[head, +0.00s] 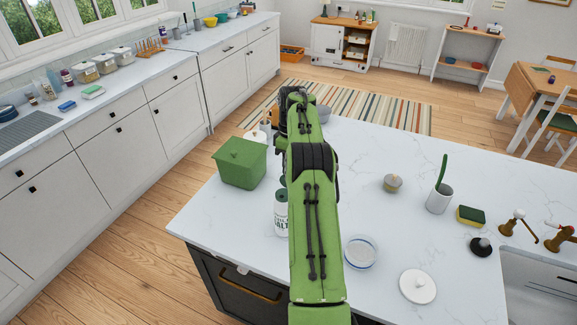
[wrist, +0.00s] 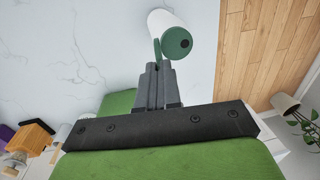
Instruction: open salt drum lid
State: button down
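The salt drum (head: 281,217) is a white cylinder with dark lettering, upright on the island counter; my arm partly covers it in the head view. In the wrist view its white body (wrist: 162,22) and green top (wrist: 178,44) show. The top has a dark round opening, and a thin green flap (wrist: 157,49) sticks out at its edge. My gripper (wrist: 158,64) has its two grey fingers close together, tips right beside the flap and the top's rim. Whether they touch the flap, I cannot tell. The fingertips are hidden behind my arm in the head view.
On the island counter (head: 212,217), a green bin (head: 240,164) stands left of the drum. A clear round dish (head: 361,253), a white lid (head: 417,287), a small jar (head: 392,183), a cup with a green brush (head: 439,199) and a sponge (head: 470,216) are to the right.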

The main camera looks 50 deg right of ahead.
jog(key=shift+a+f, duration=0.1)
jog(key=shift+f, duration=0.15)
jog(key=c, duration=1.6)
grip_release()
jog(key=shift+c, duration=0.2)
jog(key=shift+o, duration=0.3)
jog(key=shift+r, duration=0.2)
